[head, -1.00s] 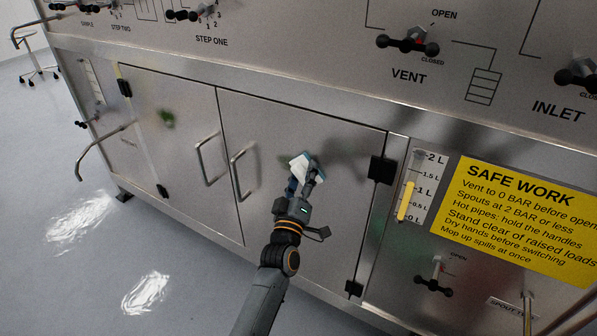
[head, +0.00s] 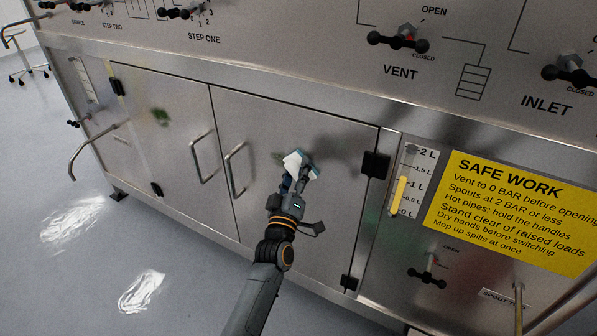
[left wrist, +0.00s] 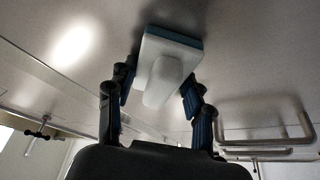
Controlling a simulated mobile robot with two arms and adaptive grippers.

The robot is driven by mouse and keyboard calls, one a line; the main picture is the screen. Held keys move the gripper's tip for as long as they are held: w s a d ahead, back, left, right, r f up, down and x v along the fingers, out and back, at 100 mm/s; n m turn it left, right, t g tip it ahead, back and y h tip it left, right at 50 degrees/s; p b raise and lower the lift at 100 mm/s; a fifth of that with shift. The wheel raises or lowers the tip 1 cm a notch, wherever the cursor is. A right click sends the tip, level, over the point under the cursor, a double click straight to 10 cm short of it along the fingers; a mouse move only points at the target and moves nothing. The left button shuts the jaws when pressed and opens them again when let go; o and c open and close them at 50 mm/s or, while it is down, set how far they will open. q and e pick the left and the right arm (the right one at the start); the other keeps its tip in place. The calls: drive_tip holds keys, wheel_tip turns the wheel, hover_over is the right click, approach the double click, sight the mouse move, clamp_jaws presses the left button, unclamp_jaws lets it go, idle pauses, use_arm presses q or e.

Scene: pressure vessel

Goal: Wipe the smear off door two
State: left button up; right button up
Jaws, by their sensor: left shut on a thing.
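My left gripper (head: 296,180) is shut on a white wiping pad (head: 296,162) with a blue face. It holds the pad at the upper middle of the right-hand cabinet door (head: 300,235). In the left wrist view the pad (left wrist: 174,48) sits between the fingers, its blue face toward the steel; I cannot tell whether it touches. Dark blurry patches (head: 335,153) show beside the pad; they may be smear or reflection. The left-hand door (head: 165,150) has a green smudge (head: 160,116). No door number is readable. My right gripper is not in view.
Bar handles (head: 202,158) (head: 236,170) stand out from both doors near their meeting edge. Black hinges (head: 375,164) project at the right. Valve levers (head: 398,40) stick out above. A bent pipe (head: 90,145) juts out at the left. The floor in front is clear.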

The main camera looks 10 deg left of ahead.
sight(285, 162)
use_arm(q)
drive_tip(key=shift+w+a+r, duration=0.1)
drive_tip(key=shift+w+a, duration=0.2)
drive_tip(key=shift+a, duration=0.4)
drive_tip(key=shift+w+a, duration=0.2)
drive_tip(key=shift+a, duration=0.35)
drive_tip(key=shift+w+a, duration=0.15)
drive_tip(key=shift+a, duration=0.35)
drive_tip(key=shift+w+a, duration=0.15)
drive_tip(key=shift+a, duration=0.2)
drive_tip(key=shift+w+a, duration=0.15)
drive_tip(key=shift+a, duration=0.3)
drive_tip(key=shift+w+a+b, duration=0.15)
drive_tip(key=shift+a+b, duration=0.2)
drive_tip(key=shift+a, duration=0.05)
drive_tip(key=shift+w+a, duration=0.15)
drive_tip(key=shift+a, duration=0.25)
drive_tip(key=shift+w+a+r+b, duration=0.1)
drive_tip(key=shift+w+a+b, duration=0.1)
drive_tip(key=shift+a, duration=0.35)
drive_tip(key=shift+w+a+b, duration=0.2)
drive_tip(key=shift+a, duration=0.35)
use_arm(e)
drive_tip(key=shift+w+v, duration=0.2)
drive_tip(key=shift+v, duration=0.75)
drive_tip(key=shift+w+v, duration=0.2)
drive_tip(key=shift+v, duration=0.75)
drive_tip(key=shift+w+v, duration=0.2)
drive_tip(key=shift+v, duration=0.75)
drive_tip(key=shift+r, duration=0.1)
